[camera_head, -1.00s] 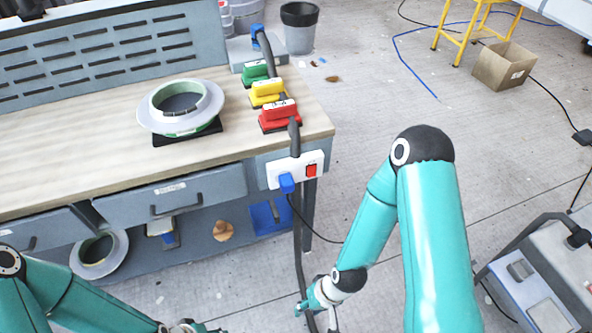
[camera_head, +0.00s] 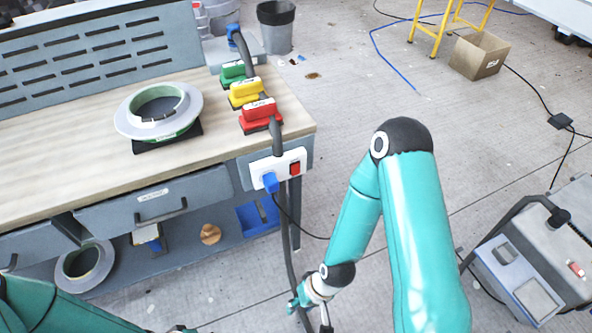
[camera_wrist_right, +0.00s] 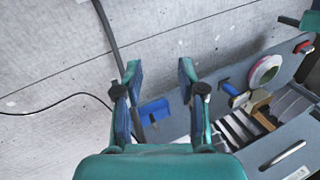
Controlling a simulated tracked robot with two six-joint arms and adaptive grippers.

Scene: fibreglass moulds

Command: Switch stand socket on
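The white stand socket (camera_head: 262,170) is fixed to the front right corner of the workbench. Its red switch (camera_head: 295,168) is at its right end, and a blue plug (camera_head: 270,183) sits in it at the left. I cannot tell the switch's position. My right gripper (camera_head: 312,306) is low in front of the bench, below the socket and apart from it. In the right wrist view its two fingers (camera_wrist_right: 160,76) are spread with nothing between them; the socket is not clearly visible there. My left gripper (camera_head: 180,329) barely shows at the bottom edge.
The workbench (camera_head: 60,170) carries a round mould (camera_head: 158,108) and green, yellow and red sanding blocks (camera_head: 260,113). A dark hose (camera_head: 291,235) hangs beside the socket. A grey machine (camera_head: 525,270) stands at lower right. Floor right of the bench is mostly clear.

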